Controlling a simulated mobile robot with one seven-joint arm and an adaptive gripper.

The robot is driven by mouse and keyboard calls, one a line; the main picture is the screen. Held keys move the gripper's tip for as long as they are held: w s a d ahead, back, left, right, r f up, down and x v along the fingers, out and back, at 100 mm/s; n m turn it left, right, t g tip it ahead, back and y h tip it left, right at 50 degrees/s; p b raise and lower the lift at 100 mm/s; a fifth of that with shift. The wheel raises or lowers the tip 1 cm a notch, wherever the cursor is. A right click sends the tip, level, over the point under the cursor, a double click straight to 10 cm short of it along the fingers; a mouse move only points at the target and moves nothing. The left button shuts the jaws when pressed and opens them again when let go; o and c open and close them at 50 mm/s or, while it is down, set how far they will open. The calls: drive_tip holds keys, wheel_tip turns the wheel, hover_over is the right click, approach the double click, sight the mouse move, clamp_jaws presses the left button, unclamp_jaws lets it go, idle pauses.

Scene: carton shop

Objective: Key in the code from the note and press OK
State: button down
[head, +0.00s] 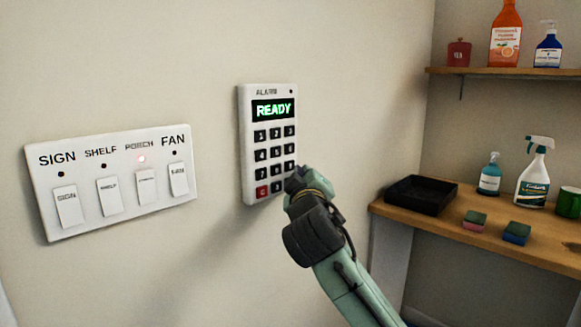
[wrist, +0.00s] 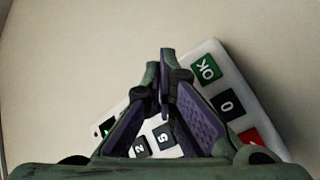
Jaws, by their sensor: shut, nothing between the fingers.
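The white alarm keypad (head: 246,150) is on the wall, its screen (head: 273,110) showing "READY" in green. My gripper (head: 294,180) is shut and empty at the keypad's lower right, hiding the bottom-right key in the head view. In the wrist view, the green OK key (wrist: 207,69), the 0 key (wrist: 227,103) and part of a red key (wrist: 252,137) show to the right of my fingertips (wrist: 162,68). Other number keys are partly hidden behind the fingers. I cannot tell whether the fingertips touch the keypad. No note with a code is in view.
A switch panel (head: 122,192) with SIGN, SHELF, PORCH and FAN switches is on the wall to the left; the PORCH light glows red. At right, a wooden shelf (head: 440,215) holds a black tray (head: 420,196), sponges and bottles. An upper shelf (head: 500,72) holds more bottles.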

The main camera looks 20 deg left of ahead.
drive_tip(key=shift+a, duration=0.15)
drive_tip(key=shift+w+a, duration=0.15)
drive_tip(key=shift+a, duration=0.1)
drive_tip(key=shift+w+a, duration=0.15)
drive_tip(key=shift+a, duration=0.2)
idle(0.6)
idle(0.3)
drive_tip(key=shift+s+d, duration=0.3)
drive_tip(key=shift+d, duration=0.45)
drive_tip(key=shift+d, duration=0.15)
drive_tip(key=d, duration=0.1)
drive_tip(key=s+d, duration=0.1)
drive_tip(key=d, duration=0.2)
drive_tip(key=shift+s+d, duration=0.2)
drive_tip(key=shift+s, duration=0.15)
drive_tip(key=shift+r, duration=0.1)
idle(1.4)
